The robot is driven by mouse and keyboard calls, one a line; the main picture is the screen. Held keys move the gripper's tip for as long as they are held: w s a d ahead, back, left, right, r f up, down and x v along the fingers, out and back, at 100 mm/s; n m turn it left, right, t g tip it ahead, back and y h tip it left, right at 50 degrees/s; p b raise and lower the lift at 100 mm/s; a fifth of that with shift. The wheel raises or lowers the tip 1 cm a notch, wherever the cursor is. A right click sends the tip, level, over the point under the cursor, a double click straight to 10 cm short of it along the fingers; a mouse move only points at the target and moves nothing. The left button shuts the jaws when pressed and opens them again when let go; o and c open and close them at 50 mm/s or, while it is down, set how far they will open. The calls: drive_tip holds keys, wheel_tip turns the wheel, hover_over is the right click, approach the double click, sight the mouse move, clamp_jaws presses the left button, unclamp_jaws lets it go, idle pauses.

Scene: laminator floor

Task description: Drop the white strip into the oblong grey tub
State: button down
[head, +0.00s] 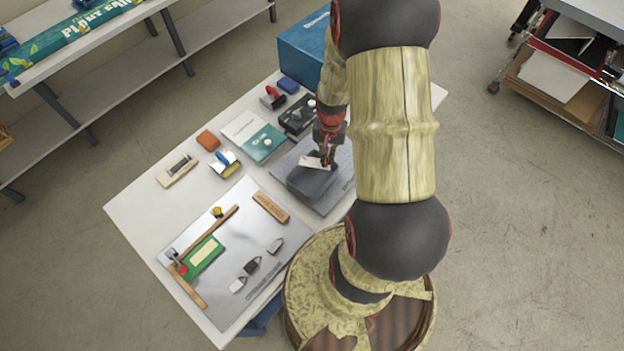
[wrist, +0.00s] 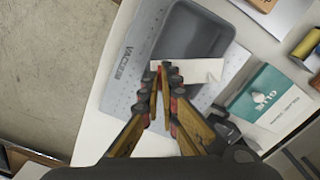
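The white strip (head: 311,162) is pinched near one end between the fingertips of my gripper (head: 327,158). In the wrist view the strip (wrist: 205,70) sticks out to the right of my gripper (wrist: 165,74), whose fingers are close together on it. The oblong grey tub (head: 311,186) is directly below, standing on a light grey dotted plate. In the wrist view the tub (wrist: 203,32) shows an empty visible floor, and the strip lies across its near end. The fingertips hide a small part of the strip and the tub's near wall.
The grey plate (wrist: 120,93) lies under the tub on the white table (head: 135,205). A teal-and-white booklet (head: 263,143), a black device (head: 298,116) and a blue box (head: 305,48) stand behind. A silver mat (head: 215,290) with a wooden corner guide lies at front left.

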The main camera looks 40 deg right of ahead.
drive_tip(key=c, duration=2)
unclamp_jaws()
drive_tip(key=shift+o, duration=0.2)
drive_tip(key=shift+r, duration=0.15)
wheel_tip(320, 180, up, 12)
